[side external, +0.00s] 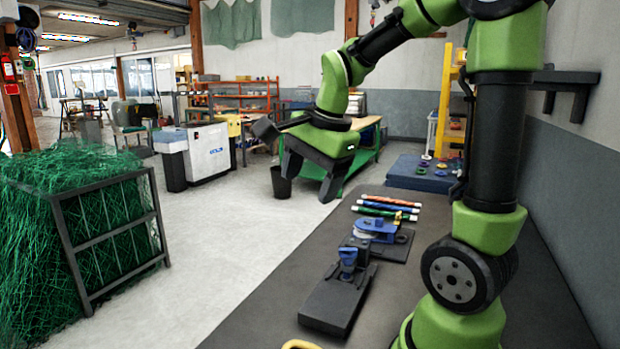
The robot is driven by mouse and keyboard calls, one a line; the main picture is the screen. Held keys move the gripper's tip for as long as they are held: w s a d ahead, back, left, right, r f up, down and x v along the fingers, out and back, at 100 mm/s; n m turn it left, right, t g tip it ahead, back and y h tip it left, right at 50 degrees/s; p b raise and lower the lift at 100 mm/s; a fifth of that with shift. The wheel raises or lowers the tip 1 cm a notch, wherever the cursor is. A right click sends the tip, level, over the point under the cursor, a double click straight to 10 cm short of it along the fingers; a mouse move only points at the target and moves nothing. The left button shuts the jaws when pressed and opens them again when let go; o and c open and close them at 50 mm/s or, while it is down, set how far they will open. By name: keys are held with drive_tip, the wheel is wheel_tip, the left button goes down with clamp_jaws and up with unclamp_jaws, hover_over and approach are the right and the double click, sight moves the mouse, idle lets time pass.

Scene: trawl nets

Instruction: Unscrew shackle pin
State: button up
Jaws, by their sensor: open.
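A blue fitting (348,257), which looks like the shackle, stands upright on a black block-shaped fixture (336,298) on the dark workbench. Its pin is too small to make out. My gripper (309,182) hangs in the air above and to the left of the fitting in the picture. Its two dark fingers are spread apart with nothing between them. It touches nothing.
Behind the fixture lies a blue tool with a pale disc (378,228) on a dark plate. Several coloured rods (390,207) lie beyond it. A yellow object (300,345) is cut off at the bottom edge. A net-filled cage (110,230) stands left, on the floor.

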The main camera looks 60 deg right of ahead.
drive_tip(key=s+a+r+n+t, duration=0.2)
drive_tip(key=s+a+n, duration=0.1)
drive_tip(key=a+n, duration=0.4)
drive_tip(key=shift+s+a+r+n+y, duration=0.25)
drive_tip(key=shift+n+y, duration=0.15)
drive_tip(key=shift+n, duration=0.3)
drive_tip(key=s+a+n+t+y, duration=0.1)
drive_tip(key=s+a+n, duration=0.4)
drive_tip(key=n, duration=0.3)
drive_tip(key=shift+t+y, duration=0.3)
drive_tip(key=shift+y, duration=0.1)
